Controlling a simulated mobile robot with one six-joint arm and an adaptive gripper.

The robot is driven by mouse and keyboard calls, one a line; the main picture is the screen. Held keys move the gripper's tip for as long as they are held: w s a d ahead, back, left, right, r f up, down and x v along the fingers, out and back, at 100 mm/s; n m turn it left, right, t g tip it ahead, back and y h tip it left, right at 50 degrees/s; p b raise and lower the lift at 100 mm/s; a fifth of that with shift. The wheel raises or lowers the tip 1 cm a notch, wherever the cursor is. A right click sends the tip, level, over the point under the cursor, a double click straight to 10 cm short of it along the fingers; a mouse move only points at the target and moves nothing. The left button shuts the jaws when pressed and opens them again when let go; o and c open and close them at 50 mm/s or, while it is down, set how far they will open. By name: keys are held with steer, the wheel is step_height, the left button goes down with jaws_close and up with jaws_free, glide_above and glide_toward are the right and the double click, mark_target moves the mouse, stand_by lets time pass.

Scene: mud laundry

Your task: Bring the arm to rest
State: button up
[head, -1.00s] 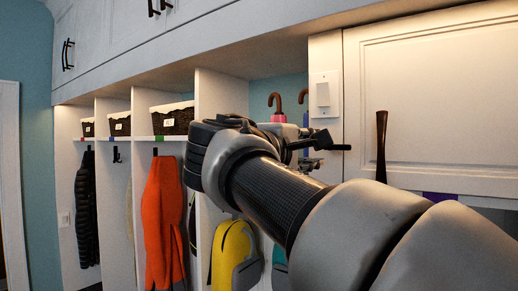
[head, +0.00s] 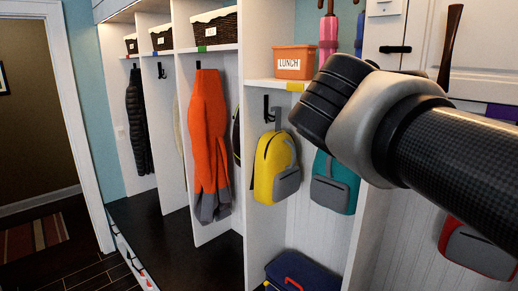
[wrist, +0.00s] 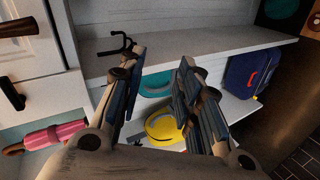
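My arm comes in from the right edge of the head view and ends at its dark, ribbed wrist (head: 330,98), in front of the cubbies. The gripper itself is hidden behind the wrist in that view. In the wrist view my gripper (wrist: 162,62) has its two fingers spread apart. Nothing is held between them, and the cubby's contents show through and below the gap.
Cubbies hold an orange coat (head: 208,140), a yellow backpack (head: 272,170), a teal backpack (head: 335,185), a lunch bin (head: 294,62) and a navy bag (head: 302,275). A cabinet door (head: 490,60) stands at upper right. Dark floor (head: 70,265) is open at left.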

steer(key=s+a+f+m+g+y+b, duration=0.1)
steer(key=s+a+f+m+y, duration=0.1)
steer(key=s+f, duration=0.4)
steer(key=s+a+f+m+g+y+b, duration=0.1)
steer(key=s+f, duration=0.6)
steer(key=f, duration=0.7)
steer(key=s+a+f+m+g+y+b, duration=0.1)
steer(key=s+a+f+m+g+y, duration=0.1)
steer(key=s+a+f+m+y, duration=0.2)
steer(key=s+a+f+y, duration=0.1)
steer(key=s+f, duration=0.2)
steer(key=f, duration=0.3)
steer(key=shift+s+f, duration=0.15)
steer(key=shift+s, duration=0.1)
